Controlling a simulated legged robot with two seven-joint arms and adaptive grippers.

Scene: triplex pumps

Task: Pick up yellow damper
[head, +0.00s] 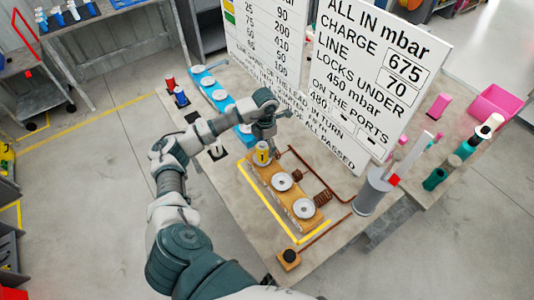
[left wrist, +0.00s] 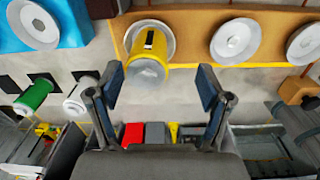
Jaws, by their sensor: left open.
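The yellow damper (head: 262,153) stands on the end seat of the wooden block (head: 293,217), at the block's far end in the head view. In the left wrist view the yellow damper (left wrist: 152,44) shows over a white disc, with its pale grey end facing the camera. My left gripper (head: 264,136) is directly by the damper in the head view. In the left wrist view its two fingers (left wrist: 161,86) are spread wide, with the damper just ahead of them and nothing between the pads. My right gripper is not in view.
A blue block (head: 221,95) with white discs lies behind the wooden block. Red (head: 170,84) and blue (head: 181,97) dampers stand left of it. A big white sign (head: 366,75) and a grey cylinder (head: 371,192) stand at right. Brown pipes run beside the wooden block.

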